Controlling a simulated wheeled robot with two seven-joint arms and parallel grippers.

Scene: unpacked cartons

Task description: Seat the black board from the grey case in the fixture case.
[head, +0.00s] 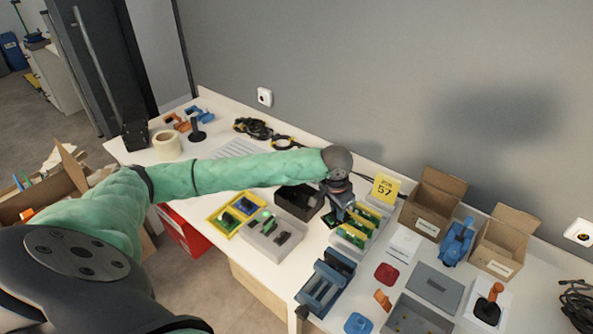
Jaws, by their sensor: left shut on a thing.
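My left gripper (337,216) reaches in from the left and points down at the middle of the table. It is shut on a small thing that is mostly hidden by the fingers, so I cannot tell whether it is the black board. A light grey case (262,246) stands left of the gripper with dark pieces and a green one in it. A black open case (290,211) is just left of the gripper. A row of green and yellow boards (352,235) stands close to its right. I cannot tell for sure which case is the fixture case. My right gripper is not in view.
A yellow tray (223,226) is beside the grey case. A blue rack (316,294) stands nearer the front edge. Open cartons (428,216), a yellow sign (384,189) and a blue tool (457,242) stand to the right. A grey plate (437,287) lies flat.

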